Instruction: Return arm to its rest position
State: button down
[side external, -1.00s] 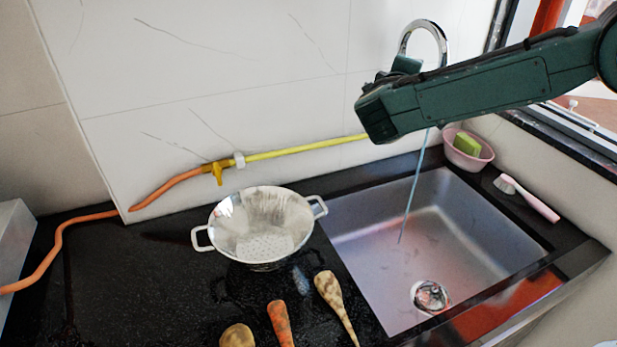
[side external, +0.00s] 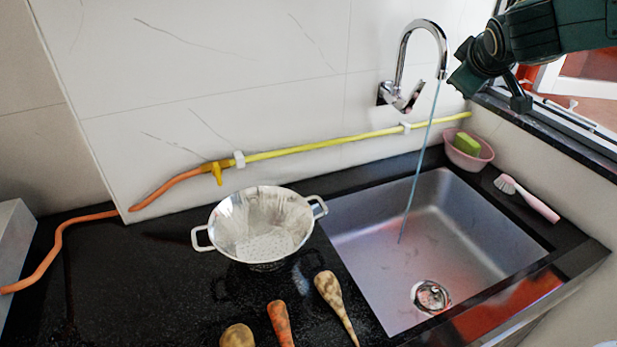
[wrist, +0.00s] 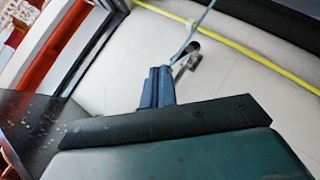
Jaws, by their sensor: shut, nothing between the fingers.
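My gripper (wrist: 158,86) shows in the wrist view as two blue-grey fingers pressed together, shut with nothing between them. In the side external view my dark green arm reaches in from the upper right corner, its end in the air near the tap and window, above the back right of the sink. In that view I cannot make out the fingers clearly. The chrome tap (side external: 402,55) stands at the wall, with a thin blue stream (side external: 418,165) falling into the sink (side external: 375,235). My fingers touch no object that I can see.
A metal colander (side external: 262,225) stands on the black counter, with a potato (side external: 237,337), a carrot (side external: 281,325) and a parsnip (side external: 335,300) in front. A pink bowl (side external: 478,160) with a green sponge (side external: 467,143) and a brush (side external: 530,197) lie right of the sink. A yellow-orange pipe (side external: 300,149) runs along the wall.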

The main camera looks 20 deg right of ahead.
jog(key=s+f+m+g+y, duration=0.1)
jog(key=s+f+y, duration=0.1)
jog(key=s, duration=1.3)
jog(key=s+a+f+m+g+y, duration=0.1)
jog(key=s+y, duration=0.4)
jog(key=s, duration=1.1)
jog(key=shift+a+f+m+g, duration=0.15)
jog(key=shift+f+m+g, duration=0.45)
jog(key=shift+f, duration=0.05)
jog(key=c, duration=1.1)
grip_release()
jog(key=shift+o, duration=0.3)
